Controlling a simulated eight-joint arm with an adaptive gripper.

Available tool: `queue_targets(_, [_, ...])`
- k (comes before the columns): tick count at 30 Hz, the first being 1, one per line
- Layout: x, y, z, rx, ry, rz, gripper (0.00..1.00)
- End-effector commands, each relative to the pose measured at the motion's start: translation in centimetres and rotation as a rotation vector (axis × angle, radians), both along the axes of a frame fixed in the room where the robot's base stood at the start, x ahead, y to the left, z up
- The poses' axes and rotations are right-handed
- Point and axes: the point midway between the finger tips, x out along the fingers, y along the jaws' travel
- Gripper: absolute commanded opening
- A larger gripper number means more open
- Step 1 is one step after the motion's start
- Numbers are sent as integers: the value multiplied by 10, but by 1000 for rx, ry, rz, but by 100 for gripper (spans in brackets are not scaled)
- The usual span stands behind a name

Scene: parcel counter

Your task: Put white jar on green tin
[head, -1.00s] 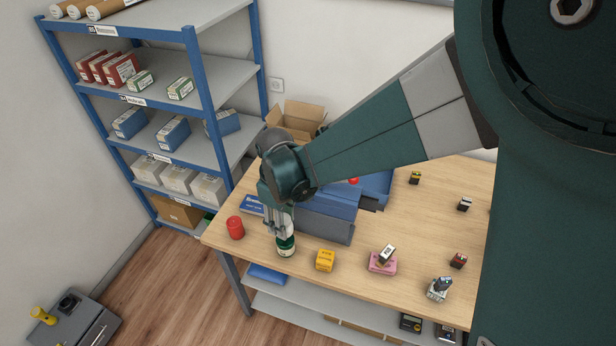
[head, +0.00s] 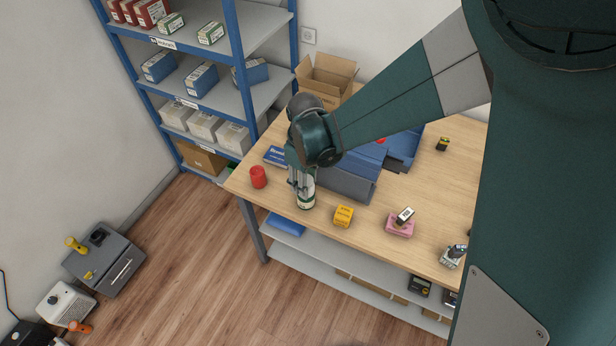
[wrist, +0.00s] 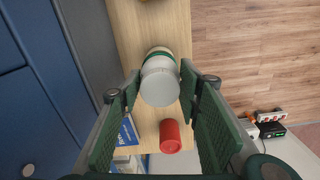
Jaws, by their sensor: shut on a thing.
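The white jar (wrist: 160,84) is between the two fingertips of my gripper (wrist: 161,76) in the wrist view, its pale round top facing the camera. My gripper (head: 300,182) is shut on it, low over the table's front edge in the head view. The green tin (head: 306,204), with a pale label, stands upright directly below the jar. In the wrist view only a green and cream rim of the tin (wrist: 158,53) shows past the jar. The jar lines up over the tin, but I cannot tell whether they touch. My fingers hide much of the jar in the head view.
The table's front edge (head: 325,226) is near.

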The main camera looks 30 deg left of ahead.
Motion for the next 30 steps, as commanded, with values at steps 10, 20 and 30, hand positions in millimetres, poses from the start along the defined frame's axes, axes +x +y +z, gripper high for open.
queue_targets(10, [0, 0, -4, 0, 0, 0, 21])
queue_targets(20, [0, 0, -3, 0, 0, 0, 49])
queue_targets(30, [0, 0, 1, 0, 0, 0, 49])
